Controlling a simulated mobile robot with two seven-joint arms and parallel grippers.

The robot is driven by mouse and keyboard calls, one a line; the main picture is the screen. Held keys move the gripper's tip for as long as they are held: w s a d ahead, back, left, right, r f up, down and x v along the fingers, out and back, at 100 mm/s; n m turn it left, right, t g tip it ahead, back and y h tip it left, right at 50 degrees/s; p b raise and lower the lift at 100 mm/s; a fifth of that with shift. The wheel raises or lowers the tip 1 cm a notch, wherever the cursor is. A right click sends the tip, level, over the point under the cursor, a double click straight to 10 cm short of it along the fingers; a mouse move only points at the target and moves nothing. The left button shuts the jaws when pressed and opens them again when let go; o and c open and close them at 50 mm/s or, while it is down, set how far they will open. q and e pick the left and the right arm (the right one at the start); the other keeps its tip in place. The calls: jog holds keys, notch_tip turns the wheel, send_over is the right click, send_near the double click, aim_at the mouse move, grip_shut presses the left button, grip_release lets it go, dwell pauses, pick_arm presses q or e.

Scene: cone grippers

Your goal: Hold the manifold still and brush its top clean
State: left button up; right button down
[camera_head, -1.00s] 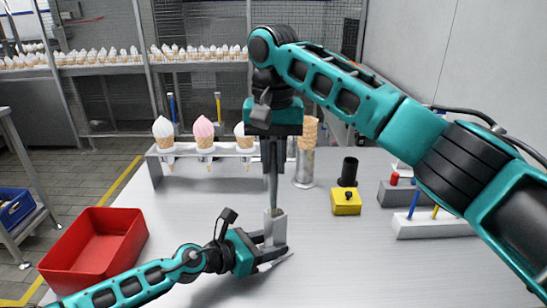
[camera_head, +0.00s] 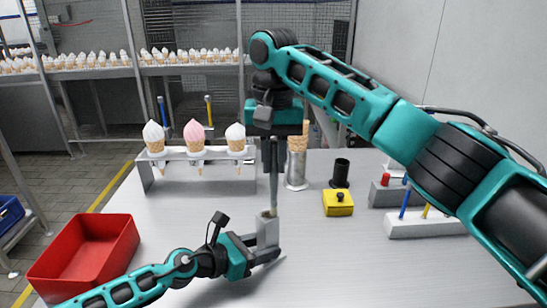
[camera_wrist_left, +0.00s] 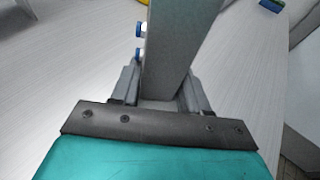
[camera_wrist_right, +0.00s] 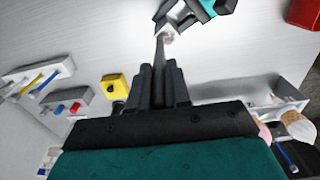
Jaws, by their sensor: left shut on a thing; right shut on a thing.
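The manifold (camera_head: 268,228) is a grey upright block above the table, and my left gripper (camera_head: 265,248) is shut on its lower part. The left wrist view shows the manifold (camera_wrist_left: 178,45) between the fingers, with two blue-and-white fittings (camera_wrist_left: 138,42) on its left side. My right gripper (camera_head: 270,150) points down from above and is shut on a slim grey brush (camera_head: 273,190). The brush's lower end is at the manifold's top; whether it touches is too small to tell. The brush (camera_wrist_right: 160,48) also shows beyond the right fingers in the right wrist view.
A red bin (camera_head: 62,268) stands at left. A metal rack (camera_head: 220,156) with three ice-cream cones stands behind. A cone holder (camera_head: 296,172), black cup (camera_head: 341,172) and yellow box (camera_head: 338,204) stand behind right. A pale block (camera_head: 428,230) holds blue and yellow sticks at right.

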jog(key=shift+s+a, duration=0.6)
jog(key=shift+a, duration=0.3)
jog(key=shift+w+d, duration=0.1)
jog(key=shift+d, duration=0.05)
jog(key=shift+w+d, duration=0.5)
jog(key=shift+d, duration=0.3)
jog(key=shift+a, duration=0.2)
jog(key=shift+a+f, duration=0.1)
jog(key=shift+a, duration=1.2)
jog(key=shift+w+d, duration=0.15)
jog(key=shift+d, duration=0.1)
jog(key=shift+w+d, duration=0.55)
jog(key=shift+d, duration=0.35)
jog(key=shift+s+a, duration=0.1)
jog(key=shift+a, duration=0.1)
jog(key=shift+s+a, duration=0.6)
jog(key=shift+a, duration=0.3)
